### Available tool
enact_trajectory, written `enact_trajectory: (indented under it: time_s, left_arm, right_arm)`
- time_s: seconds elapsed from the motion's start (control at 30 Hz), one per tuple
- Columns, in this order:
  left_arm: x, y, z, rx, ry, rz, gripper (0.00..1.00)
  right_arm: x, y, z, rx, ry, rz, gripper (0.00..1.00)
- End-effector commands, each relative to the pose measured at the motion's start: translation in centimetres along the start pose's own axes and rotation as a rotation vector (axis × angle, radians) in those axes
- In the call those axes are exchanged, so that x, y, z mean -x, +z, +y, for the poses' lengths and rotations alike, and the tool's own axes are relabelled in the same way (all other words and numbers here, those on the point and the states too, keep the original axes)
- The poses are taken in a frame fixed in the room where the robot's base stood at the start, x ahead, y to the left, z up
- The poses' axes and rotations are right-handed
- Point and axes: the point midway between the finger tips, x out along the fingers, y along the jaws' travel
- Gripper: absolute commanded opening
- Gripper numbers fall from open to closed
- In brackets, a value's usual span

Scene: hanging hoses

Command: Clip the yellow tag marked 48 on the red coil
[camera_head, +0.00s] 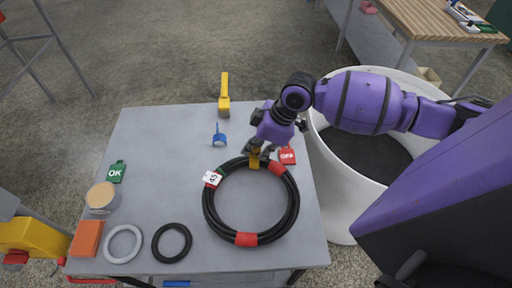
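A large coil (207,212) of black hose with red bands lies on the grey table. A small yellow piece (255,160), likely the yellow tag, is at the coil's far rim; its number is not readable. My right gripper (259,150) points down over that rim, with its fingers around the yellow piece. I cannot tell whether the piece is fastened to the hose or only touching it. A white and red tag (212,179) with a dark number sits on the coil's left side. My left gripper is not in view.
On the table (165,150) are a red OFF tag (288,156), a blue clip (219,138), a yellow tool (224,98), a green OK tag (117,172), a tan roll (101,196), an orange block (86,238) and grey (107,246) and black (156,250) rings. A white tub (338,215) stands right.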

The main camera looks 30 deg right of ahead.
Motion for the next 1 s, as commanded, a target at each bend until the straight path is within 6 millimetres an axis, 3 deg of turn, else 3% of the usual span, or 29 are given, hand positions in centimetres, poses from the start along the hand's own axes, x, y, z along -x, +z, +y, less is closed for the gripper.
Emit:
enact_trajectory:
  time_s: [0.2,0.4,0.77,1.0]
  left_arm:
    - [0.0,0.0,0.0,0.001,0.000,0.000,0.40]
    - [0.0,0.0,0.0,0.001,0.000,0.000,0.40]
    - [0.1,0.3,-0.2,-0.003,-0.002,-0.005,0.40]
    - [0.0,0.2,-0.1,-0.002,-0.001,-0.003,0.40]
  right_arm:
    - [0.0,0.0,0.0,0.000,0.000,0.000,0.00]
    - [0.0,0.0,0.0,0.000,0.000,0.000,0.27]
    - [0.3,0.0,0.0,0.000,0.001,0.000,0.27]
    - [4.0,0.1,0.1,0.001,0.004,-0.003,0.27]
